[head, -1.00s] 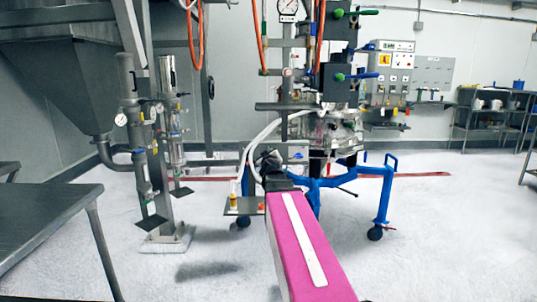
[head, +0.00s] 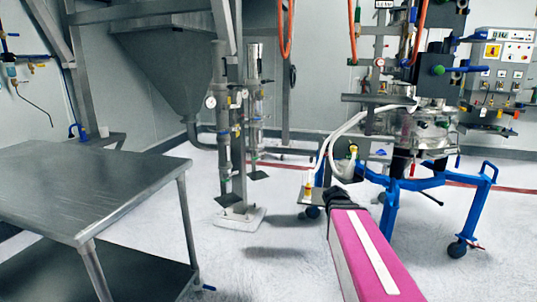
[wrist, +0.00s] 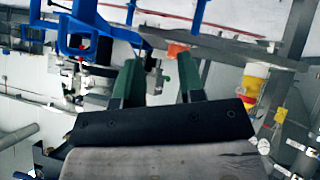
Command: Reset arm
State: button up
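My arm reaches forward from the bottom of the head view as a pink link with a white stripe. It ends in a dark part near the powder sifter (head: 425,130), a metal machine on a blue wheeled frame (head: 470,215). The fingers are hard to make out there. In the wrist view, my gripper (wrist: 160,66) shows two green fingers spread apart with nothing held between them. The blue frame (wrist: 85,20) shows beyond them, tilted in that picture. I cannot tell the exact distance from gripper to machine.
A steel table (head: 90,185) with a lower shelf stands at the left. A grey hopper (head: 180,75) and vertical pipes (head: 223,130) stand behind. A control box (head: 500,65) is on the wall at the right. White floor (head: 265,270) is clear between table and arm.

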jog(key=s+a+f+g+y, duration=0.2)
jog(key=s+a+f+g, duration=0.2)
jog(key=s+a+f, duration=0.2)
jog(key=s+a+f+g+y, duration=0.3)
jog(key=s+a+f, duration=0.3)
jog(key=s+f, duration=0.3)
jog(key=shift+s+f+n+g, duration=0.2)
jog(key=shift+s+n+g, duration=0.2)
jog(key=shift+s+g, duration=0.35)
